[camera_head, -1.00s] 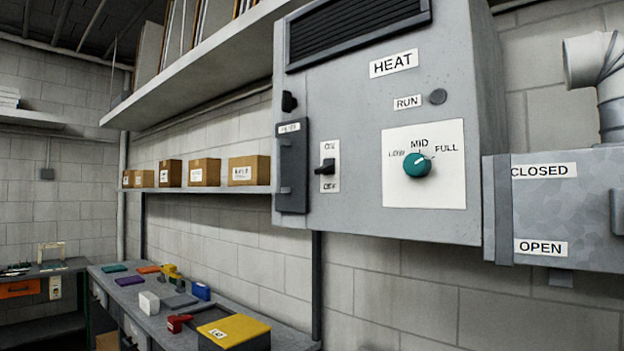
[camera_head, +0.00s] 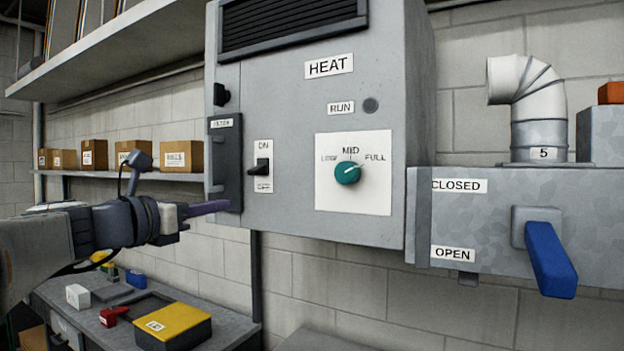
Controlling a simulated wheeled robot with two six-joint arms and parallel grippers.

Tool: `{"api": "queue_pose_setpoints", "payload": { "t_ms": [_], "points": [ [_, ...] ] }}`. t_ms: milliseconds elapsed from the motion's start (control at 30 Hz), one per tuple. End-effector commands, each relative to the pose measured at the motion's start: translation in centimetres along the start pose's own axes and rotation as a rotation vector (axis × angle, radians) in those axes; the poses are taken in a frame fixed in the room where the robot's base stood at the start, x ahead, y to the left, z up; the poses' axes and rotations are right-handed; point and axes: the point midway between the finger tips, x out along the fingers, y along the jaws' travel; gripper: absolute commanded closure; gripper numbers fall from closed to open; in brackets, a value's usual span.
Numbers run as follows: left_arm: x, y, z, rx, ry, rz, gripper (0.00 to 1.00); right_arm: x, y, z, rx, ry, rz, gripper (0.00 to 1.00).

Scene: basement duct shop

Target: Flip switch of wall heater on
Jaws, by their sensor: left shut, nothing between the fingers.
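The grey wall heater (camera_head: 285,110) hangs on the block wall, labelled HEAT. Its black toggle switch (camera_head: 260,168) sits on a white plate marked ON above and OFF below. The lever looks roughly level or slightly low; I cannot tell its exact position. My left gripper (camera_head: 222,206) comes in from the left, shut and empty, its purple fingers pointing right. Its tips are left of and below the switch, near the foot of the dark filter door, apart from the switch. My right gripper is not in view.
A teal dial (camera_head: 347,172) marked MID and FULL is right of the switch, with a dark RUN lamp (camera_head: 370,105) above. A damper box (camera_head: 500,215) with a blue handle (camera_head: 550,260) stands at the right. A workbench (camera_head: 235,325) with a yellow-lidded box (camera_head: 173,322) lies below.

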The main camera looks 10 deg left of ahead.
Motion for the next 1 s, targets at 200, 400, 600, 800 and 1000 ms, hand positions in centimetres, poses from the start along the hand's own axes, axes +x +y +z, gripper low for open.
{"api": "queue_pose_setpoints", "payload": {
  "t_ms": [200,400,600,800,1000],
  "points": [
    [0.1,-0.1,-0.1,0.003,0.003,-0.002,1.0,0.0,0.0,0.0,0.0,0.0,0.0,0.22],
    [1.9,-0.2,0.0,0.001,0.005,-0.007,1.0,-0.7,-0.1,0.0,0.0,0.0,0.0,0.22],
    [6.0,-0.3,0.1,0.001,0.007,-0.009,1.0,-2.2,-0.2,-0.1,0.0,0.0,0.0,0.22],
    [10.3,-0.3,0.1,0.001,0.007,-0.007,1.0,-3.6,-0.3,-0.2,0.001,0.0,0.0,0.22],
    [9.2,-0.1,2.9,0.006,0.004,-0.001,1.0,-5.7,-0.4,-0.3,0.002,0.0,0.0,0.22]
  ]
}}
